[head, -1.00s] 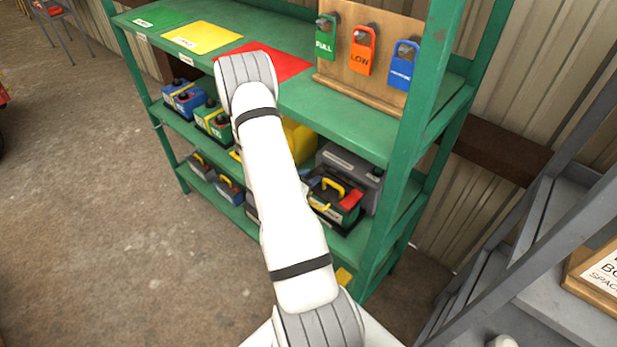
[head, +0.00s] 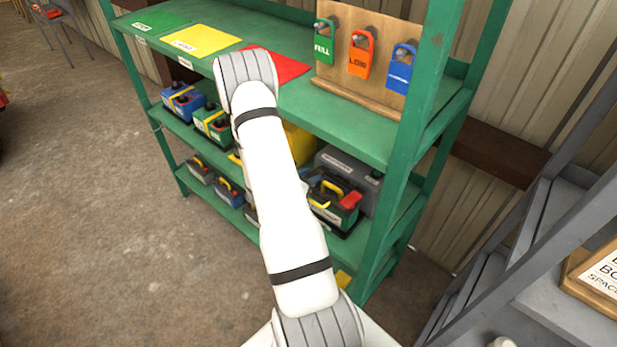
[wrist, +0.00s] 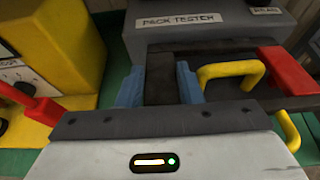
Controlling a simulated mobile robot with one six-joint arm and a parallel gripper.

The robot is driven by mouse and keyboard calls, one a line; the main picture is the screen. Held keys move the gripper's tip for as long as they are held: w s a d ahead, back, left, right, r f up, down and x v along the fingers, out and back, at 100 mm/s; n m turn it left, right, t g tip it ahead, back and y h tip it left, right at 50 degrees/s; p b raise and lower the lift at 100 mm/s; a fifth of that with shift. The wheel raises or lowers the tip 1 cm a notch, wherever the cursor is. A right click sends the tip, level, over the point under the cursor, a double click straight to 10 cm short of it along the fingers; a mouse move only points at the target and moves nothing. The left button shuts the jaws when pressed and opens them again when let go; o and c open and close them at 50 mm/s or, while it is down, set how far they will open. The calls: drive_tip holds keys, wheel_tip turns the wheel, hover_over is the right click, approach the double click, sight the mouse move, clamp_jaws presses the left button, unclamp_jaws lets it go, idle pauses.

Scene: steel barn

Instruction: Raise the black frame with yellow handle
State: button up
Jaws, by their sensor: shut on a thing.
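The black frame (wrist: 215,50) runs across the wrist view, with a yellow handle (wrist: 232,72) on it. In the head view, the frame (head: 322,178) shows as a dark arch over a green and black battery (head: 328,213) on the middle shelf, with the yellow handle close below. A red part (wrist: 288,70) is at its right. My gripper (wrist: 160,76) has its two blue fingers shut on a black upright part of the frame, one on each side. In the head view, my white arm hides my gripper and the battery's left side.
A grey box labelled PACK TESTER (wrist: 190,25) stands close behind the frame. A yellow box (wrist: 55,45) with a red lever is at left. The green upper shelf (head: 330,120) lies above, with a green post (head: 405,150) to the right.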

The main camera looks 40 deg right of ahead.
drive_tip(key=shift+d+r, duration=0.3)
drive_tip(key=shift+r, duration=0.3)
clamp_jaws()
drive_tip(key=shift+d+r, duration=0.35)
drive_tip(key=shift+r, duration=0.2)
drive_tip(key=shift+w, duration=0.1)
drive_tip(key=shift+d+r, duration=0.5)
drive_tip(key=shift+r, duration=0.05)
drive_tip(key=shift+d+r, duration=0.4)
drive_tip(key=shift+d, duration=0.15)
drive_tip(key=shift+w+d+r, duration=0.1)
drive_tip(key=shift+d+r, duration=0.3)
drive_tip(key=shift+d, duration=0.25)
